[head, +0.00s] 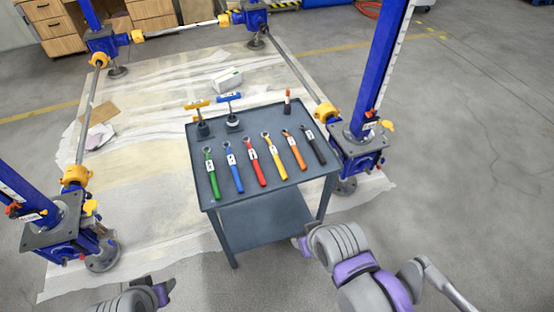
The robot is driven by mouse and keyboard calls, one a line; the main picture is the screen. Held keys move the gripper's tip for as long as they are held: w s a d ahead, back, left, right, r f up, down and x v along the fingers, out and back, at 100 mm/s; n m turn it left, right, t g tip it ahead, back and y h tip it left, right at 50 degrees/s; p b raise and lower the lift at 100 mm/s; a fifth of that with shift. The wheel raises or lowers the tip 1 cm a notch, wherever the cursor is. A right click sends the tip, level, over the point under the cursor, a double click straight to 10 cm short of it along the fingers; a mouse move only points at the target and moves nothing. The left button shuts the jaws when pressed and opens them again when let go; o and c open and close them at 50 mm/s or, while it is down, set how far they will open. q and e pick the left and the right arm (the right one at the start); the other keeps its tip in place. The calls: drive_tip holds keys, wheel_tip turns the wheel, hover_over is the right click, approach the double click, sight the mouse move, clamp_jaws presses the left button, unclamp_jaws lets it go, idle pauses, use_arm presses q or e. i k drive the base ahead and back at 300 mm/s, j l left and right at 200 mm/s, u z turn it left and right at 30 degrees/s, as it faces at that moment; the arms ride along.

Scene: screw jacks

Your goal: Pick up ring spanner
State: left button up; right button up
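Several ring spanners lie side by side on top of a grey two-level cart (202,190). From left to right they are a green spanner (212,180), a blue spanner (235,172), a red spanner (256,166), a yellow spanner (275,160), an orange spanner (293,152) and a black spanner (314,146). Their handles point to the cart's near edge. My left gripper (164,290) is at the bottom edge, below left of the cart and away from the spanners. My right gripper (300,243) is beside the cart's near right leg, below the top. Finger positions are too small to tell.
A yellow-handled tool (197,103), a blue-handled tool (229,97) and a small orange-topped bottle (287,98) stand at the cart's back. Blue screw jacks (365,145) (60,228) flank the cart. Open floor lies right.

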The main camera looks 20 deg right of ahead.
sight(284, 175)
drive_tip(key=z, duration=1.05)
drive_tip(key=i+l+u, duration=0.1)
drive_tip(key=l, duration=0.3)
drive_tip(key=i+l, duration=0.25)
drive_tip(key=l, duration=0.15)
drive_tip(key=i+l+u, duration=0.15)
drive_tip(key=l, duration=0.2)
drive_tip(key=i+l, duration=0.2)
drive_tip(key=l, duration=0.25)
drive_tip(key=i+l+u, duration=0.15)
drive_tip(key=l, duration=0.25)
drive_tip(key=i+l, duration=0.1)
drive_tip(key=l, duration=0.35)
drive_tip(key=i+l+u, duration=0.15)
drive_tip(key=l, duration=0.25)
